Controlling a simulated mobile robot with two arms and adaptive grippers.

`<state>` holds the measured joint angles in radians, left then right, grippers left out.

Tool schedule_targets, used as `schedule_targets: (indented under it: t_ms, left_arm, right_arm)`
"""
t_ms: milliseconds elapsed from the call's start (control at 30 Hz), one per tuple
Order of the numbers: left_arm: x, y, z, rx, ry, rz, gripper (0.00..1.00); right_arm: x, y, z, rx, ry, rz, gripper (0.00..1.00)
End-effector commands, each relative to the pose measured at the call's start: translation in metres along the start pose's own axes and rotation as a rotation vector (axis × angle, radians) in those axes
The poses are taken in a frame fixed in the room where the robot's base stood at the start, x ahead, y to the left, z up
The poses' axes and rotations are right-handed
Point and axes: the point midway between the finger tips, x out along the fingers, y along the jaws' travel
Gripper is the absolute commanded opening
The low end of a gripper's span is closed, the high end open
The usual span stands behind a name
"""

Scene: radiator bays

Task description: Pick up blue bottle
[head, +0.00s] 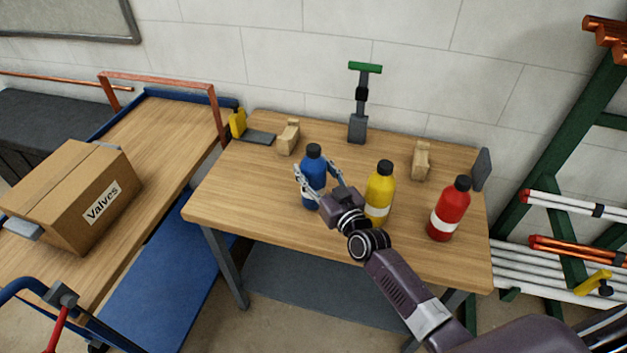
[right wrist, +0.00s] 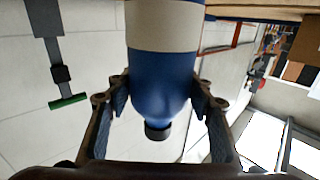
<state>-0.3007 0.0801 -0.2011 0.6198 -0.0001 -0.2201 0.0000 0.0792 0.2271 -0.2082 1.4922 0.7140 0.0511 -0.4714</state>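The blue bottle (head: 313,182), with a dark cap and a pale band, stands upright on the wooden table (head: 260,200). My right gripper (head: 315,165) reaches it from the front right, with one finger on each side. In the right wrist view, the blue bottle (right wrist: 163,85) appears upside down between the fingers of my right gripper (right wrist: 161,78). The fingers look spread and close to its sides; firm contact is not clear. The gripper partly hides the lower bottle in the head view. My left gripper is out of view.
A yellow bottle (head: 380,186) stands just right of my right gripper, partly behind it. A red bottle (head: 449,212) is farther right. Wooden blocks (head: 288,138) and a green-topped tool (head: 358,115) stand behind. A cart with a cardboard box (head: 75,190) is left.

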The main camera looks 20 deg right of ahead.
Motion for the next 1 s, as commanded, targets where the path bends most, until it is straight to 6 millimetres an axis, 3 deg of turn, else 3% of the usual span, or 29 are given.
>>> schedule_targets:
  t_ms: [33, 300, 667, 867, 1000]
  left_arm:
    - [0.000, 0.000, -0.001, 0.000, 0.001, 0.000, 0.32]
    - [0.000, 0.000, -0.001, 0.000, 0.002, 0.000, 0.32]
    - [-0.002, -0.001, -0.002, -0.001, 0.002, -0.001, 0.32]
    - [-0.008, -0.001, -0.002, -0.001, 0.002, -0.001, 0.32]
    - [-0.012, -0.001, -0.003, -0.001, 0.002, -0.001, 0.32]
  right_arm:
    - [0.000, 0.000, 0.000, 0.000, 0.000, 0.000, 0.33]
    - [0.001, 0.000, -0.003, 0.000, 0.006, 0.001, 0.06]
    - [0.001, 0.000, -0.010, 0.002, 0.007, 0.002, 0.06]
    - [0.000, 0.000, -0.037, 0.002, 0.010, 0.003, 0.06]
    - [0.001, 0.000, -0.073, 0.004, 0.014, 0.003, 0.06]
